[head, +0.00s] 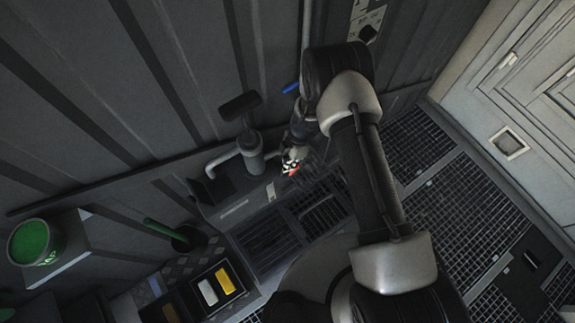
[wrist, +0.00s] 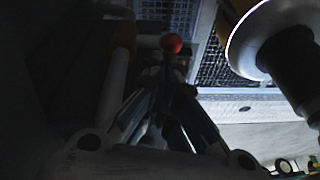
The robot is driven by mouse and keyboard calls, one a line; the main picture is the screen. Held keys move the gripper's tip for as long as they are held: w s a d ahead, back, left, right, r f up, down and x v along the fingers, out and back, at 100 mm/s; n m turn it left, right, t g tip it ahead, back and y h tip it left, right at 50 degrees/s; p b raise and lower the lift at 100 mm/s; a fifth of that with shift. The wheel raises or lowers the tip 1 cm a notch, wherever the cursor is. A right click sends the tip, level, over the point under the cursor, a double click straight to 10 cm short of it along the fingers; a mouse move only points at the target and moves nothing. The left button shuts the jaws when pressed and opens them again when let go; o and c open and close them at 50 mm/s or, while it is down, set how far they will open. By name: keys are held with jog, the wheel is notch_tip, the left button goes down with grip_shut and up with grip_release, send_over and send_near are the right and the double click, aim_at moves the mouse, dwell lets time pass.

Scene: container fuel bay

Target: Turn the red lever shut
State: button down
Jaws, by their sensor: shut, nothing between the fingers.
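The red lever shows in the wrist view as a round red knob (wrist: 172,43) on a short dark stem, just beyond my fingertips. In the head view a small red patch (head: 294,171) shows beside my gripper, low by the wall; most of the lever is hidden there. My gripper (wrist: 167,92) is shut and empty, its fingers pointing toward the stem below the knob. I cannot tell whether they touch it. In the head view my gripper (head: 292,160) is small and partly covered by my arm.
A hand pump (head: 250,145) with a dark handle stands left of my gripper. A blue handle (head: 291,87) is on the wall side above. Grated floor (head: 455,205) lies right.

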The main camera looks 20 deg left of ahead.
jog(key=shift+w+d, duration=0.15)
jog(key=shift+w, duration=0.05)
jog(key=w+d+b, duration=0.1)
jog(key=b, duration=0.1)
jog(key=w+d+f+b, duration=0.1)
jog(key=b, duration=0.2)
jog(key=shift+w, duration=0.2)
jog(key=shift+d, duration=0.1)
dwell(0.4)
